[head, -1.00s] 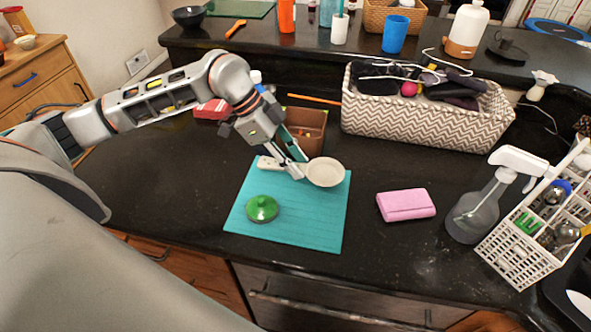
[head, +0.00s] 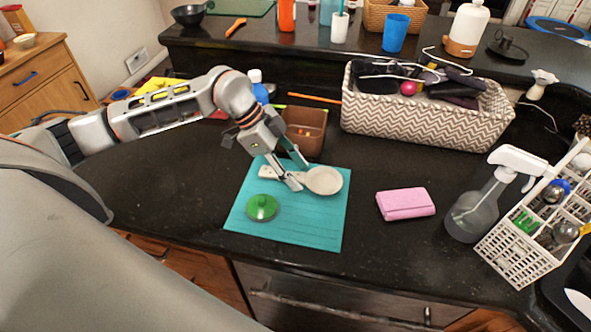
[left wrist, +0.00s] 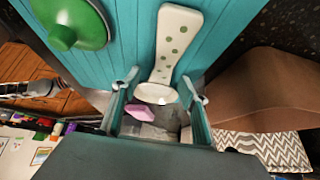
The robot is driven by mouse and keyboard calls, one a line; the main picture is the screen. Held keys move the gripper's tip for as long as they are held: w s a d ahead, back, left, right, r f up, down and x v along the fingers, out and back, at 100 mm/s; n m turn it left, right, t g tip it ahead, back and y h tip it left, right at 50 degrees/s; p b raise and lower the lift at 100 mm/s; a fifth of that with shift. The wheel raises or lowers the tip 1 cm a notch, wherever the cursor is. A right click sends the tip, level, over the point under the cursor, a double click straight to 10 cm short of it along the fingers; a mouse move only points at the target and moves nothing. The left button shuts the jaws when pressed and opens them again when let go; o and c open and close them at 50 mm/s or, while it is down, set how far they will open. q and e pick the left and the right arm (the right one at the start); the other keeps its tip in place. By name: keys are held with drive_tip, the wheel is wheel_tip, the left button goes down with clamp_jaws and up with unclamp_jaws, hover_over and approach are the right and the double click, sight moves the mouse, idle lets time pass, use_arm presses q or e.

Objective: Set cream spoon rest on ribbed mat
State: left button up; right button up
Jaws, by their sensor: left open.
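The cream spoon rest (head: 323,181) lies on the teal ribbed mat (head: 300,232), near its back right, with its bowl to the right and its handle to the left. In the left wrist view the spoon rest (left wrist: 178,42) shows green dots on its handle. My left gripper (head: 299,175) is open at the spoon rest, between handle end and bowl in the head view. In the left wrist view its fingers stand apart on either side of the spoon rest; contact is unclear. A green lid (head: 262,207) sits on the mat's left part. My right gripper is not in view.
A brown box (head: 306,130) stands just behind the mat. A pink wallet-like item (head: 406,203) and a spray bottle (head: 478,208) are to the right. A patterned basket (head: 425,118) stands at the back. Counter between mat and pink item is clear.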

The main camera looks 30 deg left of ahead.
use_arm(q)
drive_tip(key=b+v, duration=0.1)
drive_tip(key=v, duration=1.1)
